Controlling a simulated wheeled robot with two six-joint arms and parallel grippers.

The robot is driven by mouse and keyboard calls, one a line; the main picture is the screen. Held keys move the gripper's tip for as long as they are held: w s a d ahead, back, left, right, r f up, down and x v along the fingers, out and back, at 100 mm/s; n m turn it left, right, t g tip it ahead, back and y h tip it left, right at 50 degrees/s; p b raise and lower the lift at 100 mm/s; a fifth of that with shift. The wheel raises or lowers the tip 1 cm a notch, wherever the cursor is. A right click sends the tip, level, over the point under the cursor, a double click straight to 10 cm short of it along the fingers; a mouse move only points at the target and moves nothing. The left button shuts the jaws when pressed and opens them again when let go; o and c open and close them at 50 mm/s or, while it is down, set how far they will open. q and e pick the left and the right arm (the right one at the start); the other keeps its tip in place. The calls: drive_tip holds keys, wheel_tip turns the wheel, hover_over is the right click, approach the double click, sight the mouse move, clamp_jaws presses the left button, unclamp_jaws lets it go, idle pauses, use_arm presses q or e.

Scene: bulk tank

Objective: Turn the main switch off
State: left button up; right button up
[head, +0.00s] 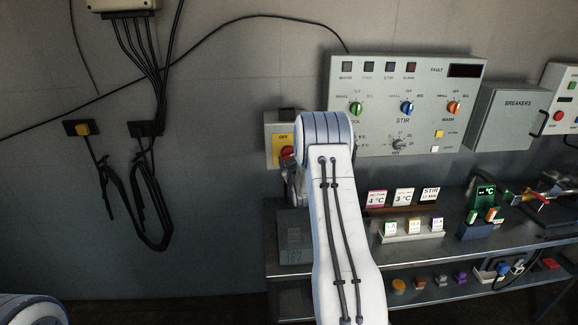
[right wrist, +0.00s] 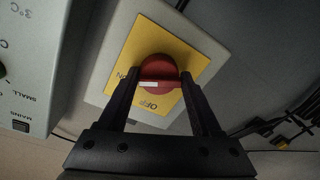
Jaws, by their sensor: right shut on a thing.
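The main switch is a red rotary knob (right wrist: 160,72) on a yellow plate (right wrist: 192,52) in a pale grey wall box (right wrist: 110,58). In the head view the red knob (head: 287,152) shows beside my right arm, below the word OFF on the yellow plate. My right gripper (right wrist: 160,77) is shut on the red knob, one finger on each side. The knob's white mark lies toward the ON lettering, at the left in the right wrist view; OFF is below it. In the head view my right forearm hides most of this gripper. My left gripper is not in view.
A control panel (head: 375,70) with coloured knobs is close to the right of the switch. A breaker box (head: 505,115) is farther right. A steel shelf (head: 400,250) with cards and small parts stands below. Cables (head: 150,195) hang on the wall at left.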

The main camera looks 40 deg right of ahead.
drive_tip(key=n+b, duration=0.7)
drive_tip(key=b, duration=0.1)
drive_tip(key=shift+n+g+h, duration=0.3)
drive_tip(key=shift+n+g, duration=0.1)
drive_tip(key=n+b, duration=0.2)
drive_tip(key=shift+r+n, duration=0.2)
drive_tip(key=shift+n, duration=0.1)
drive_tip(key=shift+r+n+b, duration=0.1)
drive_tip(key=shift+n+b, duration=0.6)
drive_tip(key=shift+w+r, duration=0.1)
drive_tip(key=o, duration=1.3)
drive_tip(key=shift+a, duration=0.1)
drive_tip(key=shift+f, duration=0.2)
drive_tip(key=b+v, duration=0.1)
drive_tip(key=v, duration=0.9)
drive_tip(key=shift+a+r+b, duration=0.1)
drive_tip(key=shift+a+b, duration=0.1)
drive_tip(key=shift+b, duration=0.15)
